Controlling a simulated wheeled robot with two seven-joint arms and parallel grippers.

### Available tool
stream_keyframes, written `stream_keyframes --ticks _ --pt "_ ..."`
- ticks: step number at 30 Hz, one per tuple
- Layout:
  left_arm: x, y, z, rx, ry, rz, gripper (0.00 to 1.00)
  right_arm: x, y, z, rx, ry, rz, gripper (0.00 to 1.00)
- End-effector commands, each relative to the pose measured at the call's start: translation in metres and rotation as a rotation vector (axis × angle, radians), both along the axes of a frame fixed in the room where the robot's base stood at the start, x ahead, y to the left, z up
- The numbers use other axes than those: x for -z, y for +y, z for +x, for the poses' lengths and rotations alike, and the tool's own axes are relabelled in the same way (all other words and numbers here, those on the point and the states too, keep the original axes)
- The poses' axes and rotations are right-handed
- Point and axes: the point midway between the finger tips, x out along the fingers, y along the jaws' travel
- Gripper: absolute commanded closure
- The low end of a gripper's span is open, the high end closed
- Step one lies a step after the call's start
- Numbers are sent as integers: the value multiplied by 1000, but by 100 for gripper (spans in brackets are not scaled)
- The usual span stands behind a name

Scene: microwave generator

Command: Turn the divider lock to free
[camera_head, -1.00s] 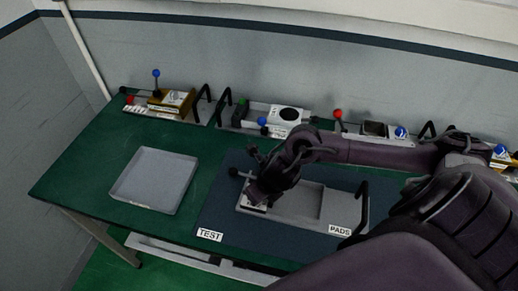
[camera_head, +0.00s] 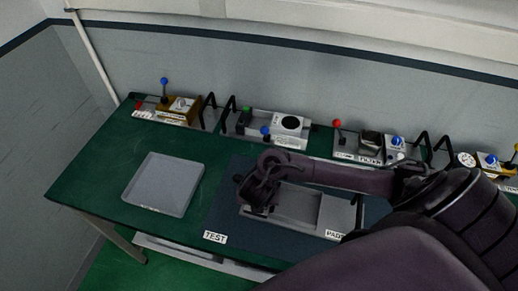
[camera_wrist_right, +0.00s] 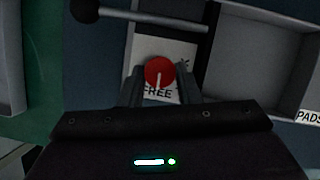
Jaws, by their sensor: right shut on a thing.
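The divider lock is a red round knob (camera_wrist_right: 160,72) with a white pointer line, on a white plate (camera_wrist_right: 172,50) marked FREE in the right wrist view. The pointer line runs down toward the word FREE. My right gripper (camera_wrist_right: 161,84) is shut on the red knob, one finger at each side. In the head view my right gripper (camera_head: 258,200) is over the left end of the grey tray unit (camera_head: 300,212) and hides the knob. A bar with a black ball end (camera_wrist_right: 84,10) lies just beyond the knob. My left gripper is not in view.
The tray unit sits on a dark blue mat (camera_head: 222,215) with TEST and PADS labels. An empty grey tray (camera_head: 163,184) lies to the left on the green table (camera_head: 120,150). Several devices with coloured knobs and black handles line the back edge.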

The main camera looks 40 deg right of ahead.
Motion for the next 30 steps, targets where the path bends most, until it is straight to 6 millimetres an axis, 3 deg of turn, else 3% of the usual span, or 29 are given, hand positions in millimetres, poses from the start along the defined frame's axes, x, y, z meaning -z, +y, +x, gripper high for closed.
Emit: stream_keyframes --ticks 18,19,24,30 --pt "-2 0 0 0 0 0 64 0 0 0 45 -1 1 93" --pt "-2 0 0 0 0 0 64 0 0 0 45 -1 1 69" --pt "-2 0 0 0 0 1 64 0 0 0 44 -1 1 48" --pt "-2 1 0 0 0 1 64 0 0 0 43 0 0 48"
